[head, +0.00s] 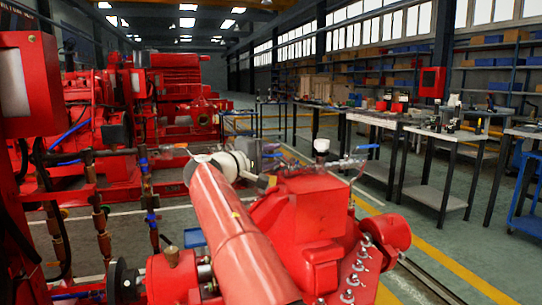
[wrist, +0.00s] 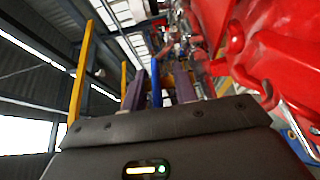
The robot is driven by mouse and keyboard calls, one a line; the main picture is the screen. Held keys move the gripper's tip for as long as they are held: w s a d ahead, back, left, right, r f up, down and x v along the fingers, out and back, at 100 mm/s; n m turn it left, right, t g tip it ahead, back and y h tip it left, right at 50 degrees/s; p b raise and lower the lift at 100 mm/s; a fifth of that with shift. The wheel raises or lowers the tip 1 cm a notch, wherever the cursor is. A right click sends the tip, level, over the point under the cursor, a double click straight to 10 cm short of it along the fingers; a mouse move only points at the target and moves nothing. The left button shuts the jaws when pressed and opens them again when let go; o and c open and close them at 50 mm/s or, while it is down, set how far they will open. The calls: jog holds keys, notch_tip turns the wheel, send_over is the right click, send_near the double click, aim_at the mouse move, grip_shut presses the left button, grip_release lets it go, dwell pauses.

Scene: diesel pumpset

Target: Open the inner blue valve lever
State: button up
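In the wrist view my gripper (wrist: 160,72) is open, its two grey-purple fingers apart. A narrow blue lever (wrist: 155,84) shows in the gap between them, close to the left finger. I cannot tell its depth or whether a finger touches it. In the head view a blue lever (head: 366,148) stands out on top of the red pump at the right. Another blue handle (head: 273,155) is near the white and dark end of my arm, whose fingers I cannot make out there. I cannot tell which of these is the inner lever.
The red pump body (head: 308,208) fills the lower middle of the head view; red machinery (wrist: 285,60) is close on the right in the wrist view. Pipes with more blue levers (head: 143,164) stand at the left. Workbenches (head: 440,130) line the right, beyond open floor.

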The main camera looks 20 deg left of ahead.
jog(key=b+v, duration=0.1)
jog(key=v, duration=0.7)
jog(key=shift+b, duration=0.3)
jog(key=shift+c, duration=0.3)
